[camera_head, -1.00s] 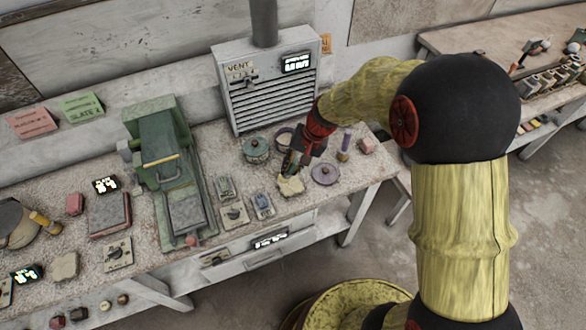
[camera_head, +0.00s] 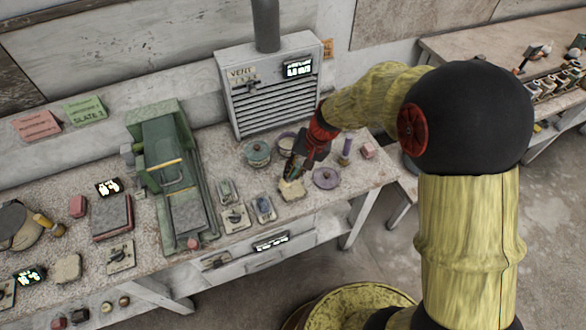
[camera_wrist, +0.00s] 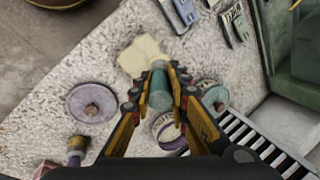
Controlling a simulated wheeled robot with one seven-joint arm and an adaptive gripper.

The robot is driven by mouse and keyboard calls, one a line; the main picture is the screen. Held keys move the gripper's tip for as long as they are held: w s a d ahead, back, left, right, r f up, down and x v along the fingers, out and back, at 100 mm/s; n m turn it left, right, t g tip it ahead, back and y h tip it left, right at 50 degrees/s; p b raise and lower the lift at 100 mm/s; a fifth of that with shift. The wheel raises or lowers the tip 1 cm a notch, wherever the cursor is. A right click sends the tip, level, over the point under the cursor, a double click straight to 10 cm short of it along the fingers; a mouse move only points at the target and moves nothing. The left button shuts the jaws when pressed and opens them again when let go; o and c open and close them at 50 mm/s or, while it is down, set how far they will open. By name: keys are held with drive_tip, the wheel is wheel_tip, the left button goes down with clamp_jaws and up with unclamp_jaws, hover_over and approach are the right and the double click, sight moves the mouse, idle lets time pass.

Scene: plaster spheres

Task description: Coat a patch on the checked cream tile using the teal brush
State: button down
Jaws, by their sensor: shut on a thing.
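My gripper (camera_wrist: 160,97) is shut on the teal brush, whose thick teal handle (camera_wrist: 161,92) stands between the fingers in the wrist view. The irregular cream tile (camera_wrist: 143,56) lies flat on the bench just beyond the fingertips. It also shows in the head view (camera_head: 292,190), directly below my gripper (camera_head: 293,172). The brush's lower end is over or at the tile's near edge. The handle hides its tip, and I cannot tell whether it touches. I see no clear coated patch on the tile.
A purple round lid (camera_head: 326,178) and a teal lidded pot (camera_head: 257,153) flank the tile. An open pot (camera_wrist: 168,131) and a purple-handled tool (camera_head: 346,151) stand near. The grey vent box (camera_head: 275,90) rises behind. Small switch plates (camera_head: 236,218) lie left, beside a green press (camera_head: 165,165).

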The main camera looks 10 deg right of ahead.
drive_tip(key=shift+r, duration=0.1)
drive_tip(key=shift+r+p, duration=0.95)
drive_tip(key=shift+r, duration=0.3)
drive_tip(key=shift+f, duration=0.1)
